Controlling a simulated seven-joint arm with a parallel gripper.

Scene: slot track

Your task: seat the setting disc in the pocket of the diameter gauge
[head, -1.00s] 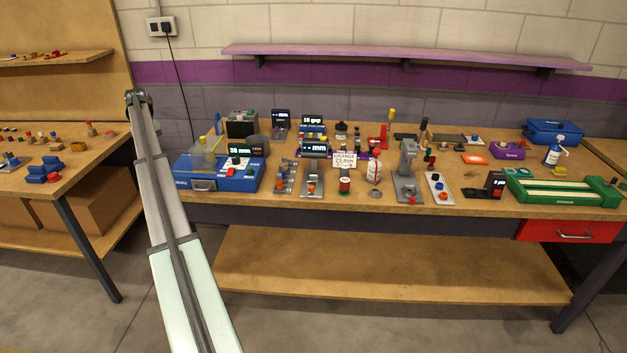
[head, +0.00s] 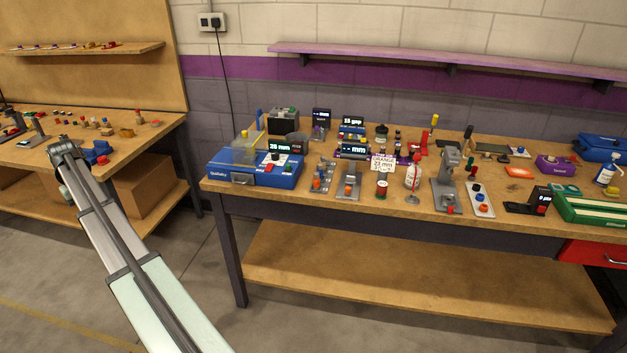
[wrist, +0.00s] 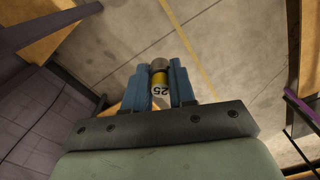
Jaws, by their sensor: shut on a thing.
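In the wrist view my gripper (wrist: 160,70) is shut on a small round piece (wrist: 160,79) with a grey end, a yellow band and a white face marked "25". It is held between the two blue fingers over the floor, clear of any bench. I take it for the setting disc. In the head view my arm reaches to the left; the fingers and held piece cannot be made out there. Several gauges with lit displays stand on the right bench. One is a blue unit (head: 226,168) with a "mm" display; I cannot tell which is the diameter gauge.
The main bench (head: 330,202) is crowded with gauges, stands and small parts, with a sign (head: 382,163) reading "ORANGE 23 mm". A second bench (head: 150,134) on the left holds loose pieces. Open floor lies between them. A purple shelf (head: 400,58) hangs above.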

